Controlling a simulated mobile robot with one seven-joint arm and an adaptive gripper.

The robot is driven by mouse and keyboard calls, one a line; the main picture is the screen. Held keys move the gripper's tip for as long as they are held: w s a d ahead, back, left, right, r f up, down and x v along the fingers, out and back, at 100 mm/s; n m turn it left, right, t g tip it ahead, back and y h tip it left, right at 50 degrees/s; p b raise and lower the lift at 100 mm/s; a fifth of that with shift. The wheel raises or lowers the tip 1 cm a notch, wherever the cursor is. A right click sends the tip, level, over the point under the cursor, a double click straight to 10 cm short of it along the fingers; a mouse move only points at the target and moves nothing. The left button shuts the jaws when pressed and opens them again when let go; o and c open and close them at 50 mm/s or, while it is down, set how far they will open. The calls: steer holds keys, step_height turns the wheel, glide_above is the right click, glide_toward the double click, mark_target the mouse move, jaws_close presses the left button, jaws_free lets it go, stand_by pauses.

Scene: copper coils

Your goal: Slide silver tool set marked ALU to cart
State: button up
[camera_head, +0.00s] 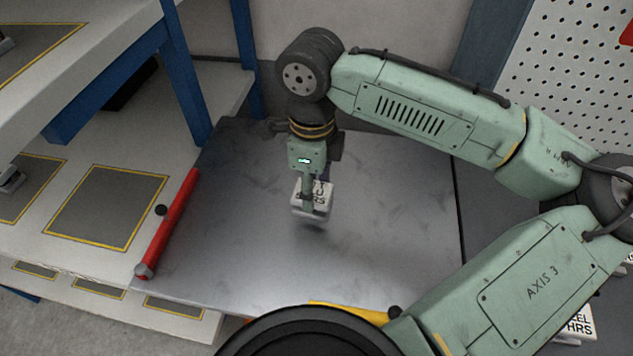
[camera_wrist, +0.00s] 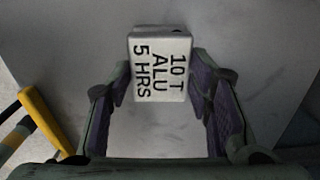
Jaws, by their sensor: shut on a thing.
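The silver tool set is a small pale block (camera_head: 322,204), with its lettering partly hidden by my gripper. In the wrist view the block (camera_wrist: 150,45) reads "10 T ALU 5 HRS" and sits between the purple-padded fingers. My gripper (camera_head: 309,202) points down and is shut on it; it also shows in the wrist view (camera_wrist: 160,80). The cart (camera_head: 390,240) has a grey metal top with a red bar (camera_head: 175,222) on its left edge. The block is over the middle of this top, with a dark shadow close below. I cannot tell whether it touches.
Left of the cart stands a blue-framed rack (camera_head: 185,75) with yellow-edged grey pads (camera_head: 97,208) on its shelves. Another marked block (camera_head: 578,325) lies at lower right, partly behind my arm. A white pegboard (camera_head: 575,75) stands at back right. The cart top around the block is bare.

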steer(key=o, duration=1.2)
steer(key=shift+r, duration=0.1)
steer(key=shift+r, duration=2.4)
